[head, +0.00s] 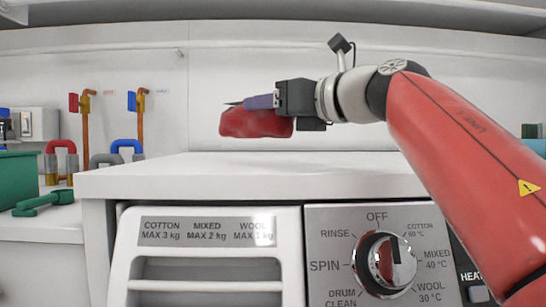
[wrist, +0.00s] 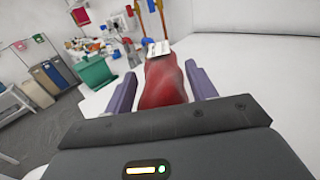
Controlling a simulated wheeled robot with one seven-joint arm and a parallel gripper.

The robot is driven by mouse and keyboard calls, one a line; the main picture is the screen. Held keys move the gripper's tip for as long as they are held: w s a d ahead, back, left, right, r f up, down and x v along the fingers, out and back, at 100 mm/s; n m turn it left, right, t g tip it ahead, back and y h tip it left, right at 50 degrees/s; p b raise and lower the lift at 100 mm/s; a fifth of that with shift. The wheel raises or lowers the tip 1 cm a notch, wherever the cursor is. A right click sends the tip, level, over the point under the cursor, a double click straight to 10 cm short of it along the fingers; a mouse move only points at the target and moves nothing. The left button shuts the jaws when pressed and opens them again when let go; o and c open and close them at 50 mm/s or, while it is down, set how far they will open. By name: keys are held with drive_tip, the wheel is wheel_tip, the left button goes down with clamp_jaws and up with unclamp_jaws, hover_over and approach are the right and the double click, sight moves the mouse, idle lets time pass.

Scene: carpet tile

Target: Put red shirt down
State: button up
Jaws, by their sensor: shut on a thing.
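The red shirt (head: 252,124) is a crumpled red bundle held in the air above the white top of the washing machine (head: 250,172) in the head view. My gripper (head: 250,103) is shut on it, with a purple finger along its upper side. In the wrist view the red shirt (wrist: 163,85) lies between the two purple fingers of my gripper (wrist: 163,88). A small white tag-like patch with dark marks shows at the shirt's far end. In the head view a gap shows between the shirt and the machine top.
The machine top is bare. Below it are a control panel with a dial (head: 384,265) and a drawer front (head: 207,262). At left stand a green container (head: 18,178), a green tool (head: 42,202) and pipes with red and blue handles (head: 84,130). A white wall is behind.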

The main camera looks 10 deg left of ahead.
sight(273, 131)
drive_tip(key=shift+f+b, duration=1.05)
drive_tip(key=shift+f, duration=1.2)
drive_tip(key=shift+f, duration=0.15)
drive_tip(key=o, duration=1.2)
drive_tip(key=shift+c, duration=0.2)
drive_tip(key=shift+r, duration=0.2)
drive_tip(key=v, duration=1.2)
drive_tip(key=shift+a+f, duration=0.1)
